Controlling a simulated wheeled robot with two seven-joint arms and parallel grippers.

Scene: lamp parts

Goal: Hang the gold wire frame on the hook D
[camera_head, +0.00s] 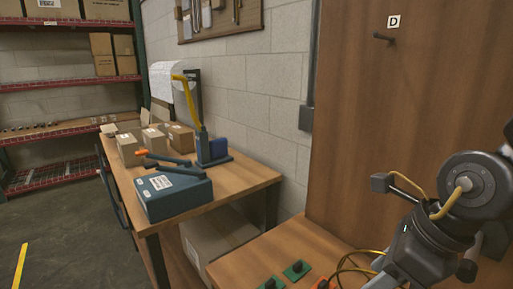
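The hook D (382,37) is a short dark peg on the upright brown wooden panel, just below a white label marked D (394,21). Thin gold wire loops (348,264), which look like the gold wire frame, show at the bottom right, low over the table and partly hidden behind my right arm. My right gripper (392,281) is at the lower right beside these loops, well below the hook. Its fingertips are not clear, so I cannot tell whether it holds the wire. My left gripper is not in view.
Small green blocks (297,269) and an orange piece (323,284) lie on the near wooden table (250,262). Another table at left holds a blue box (172,195), cartons and a yellow-armed stand (212,147). The panel around the hook is clear.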

